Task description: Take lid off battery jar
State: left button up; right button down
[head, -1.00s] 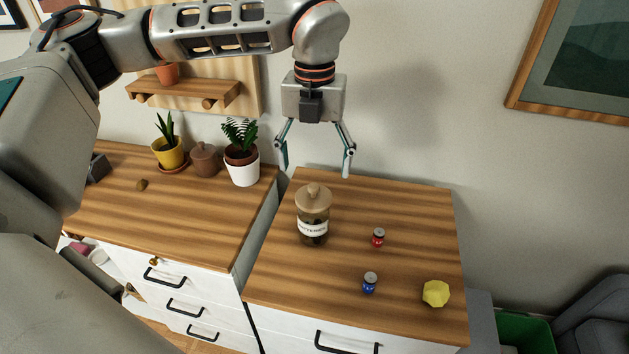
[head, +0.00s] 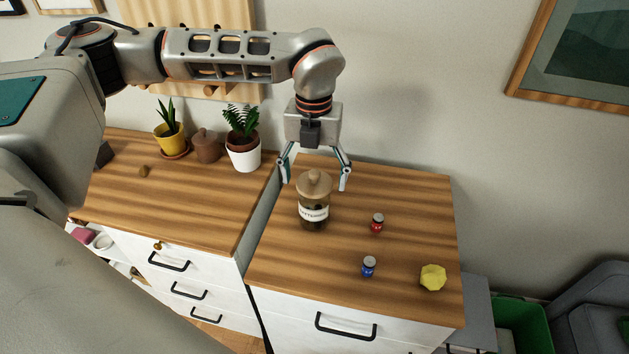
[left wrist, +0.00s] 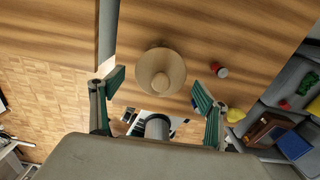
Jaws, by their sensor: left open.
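The battery jar (head: 314,222) stands upright on the right wooden top, dark glass with a white label. Its round wooden lid (head: 314,184) with a knob sits on it. The lid also shows from above in the left wrist view (left wrist: 161,72), ahead of and between the fingers. My left gripper (head: 315,184) points down with its fingers spread, one on each side of the lid in the head view. It is open and empty; I cannot tell whether a finger touches the lid. In the left wrist view the left gripper (left wrist: 160,90) shows both green finger pads apart. My right gripper is not in view.
A red battery (head: 377,223) and a blue battery (head: 369,267) stand right of the jar, with a yellow faceted object (head: 433,277) further right. Potted plants and a brown lidded pot (head: 207,147) stand on the left cabinet. A gap separates the cabinets.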

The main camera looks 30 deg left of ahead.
pick_arm(q)
jog(key=c, duration=1.2)
jog(key=shift+o, duration=0.2)
jog(key=shift+r, duration=0.1)
